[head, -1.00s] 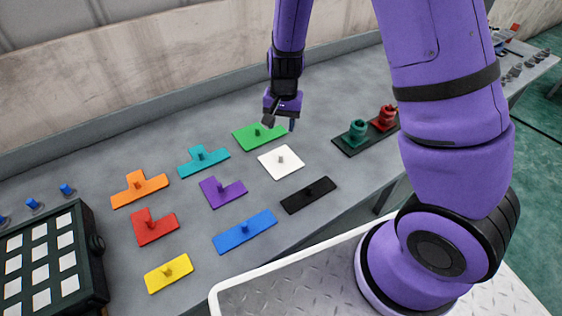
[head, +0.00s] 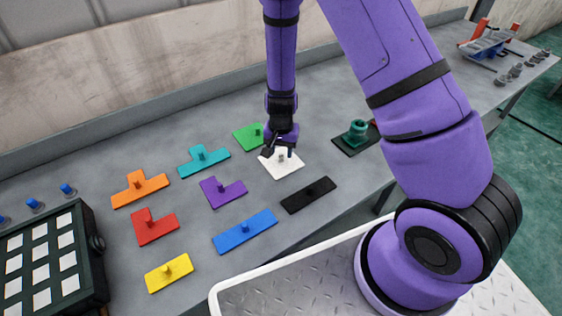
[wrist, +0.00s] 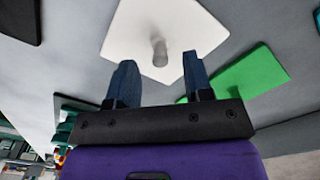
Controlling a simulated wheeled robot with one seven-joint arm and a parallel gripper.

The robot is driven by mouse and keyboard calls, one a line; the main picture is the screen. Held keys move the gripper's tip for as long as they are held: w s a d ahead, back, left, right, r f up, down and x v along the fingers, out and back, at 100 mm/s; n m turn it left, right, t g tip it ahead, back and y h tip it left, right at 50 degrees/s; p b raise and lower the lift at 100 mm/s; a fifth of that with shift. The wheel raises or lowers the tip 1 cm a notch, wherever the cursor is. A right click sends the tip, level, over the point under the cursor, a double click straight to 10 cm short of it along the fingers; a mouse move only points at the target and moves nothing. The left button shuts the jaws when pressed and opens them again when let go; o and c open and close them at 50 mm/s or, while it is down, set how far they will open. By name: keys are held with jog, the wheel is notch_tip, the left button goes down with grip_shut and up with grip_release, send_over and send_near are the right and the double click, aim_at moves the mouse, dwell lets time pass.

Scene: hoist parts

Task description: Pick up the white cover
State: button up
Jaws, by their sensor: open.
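The white cover (head: 284,168) is a flat square plate with a small upright knob at its middle. It lies on the grey bench in the head view, between the green piece and the black piece. In the wrist view the white cover (wrist: 180,28) lies beyond the fingertips, its knob roughly in line with the gap between them. My gripper (head: 279,150) is over the far edge of the cover in the head view. In the wrist view my gripper (wrist: 160,75) is open, with nothing between its two blue fingers.
Nearby knobbed pieces are green (head: 248,137), black (head: 309,195), purple (head: 223,191), blue (head: 245,231) and teal (head: 204,160). Orange (head: 139,188), red (head: 154,226) and yellow (head: 169,273) pieces lie left. A dark base with a teal part (head: 357,133) stands right, partly behind my arm.

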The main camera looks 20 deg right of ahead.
aim_at(281, 159)
jog(key=shift+f, duration=1.4)
grip_shut()
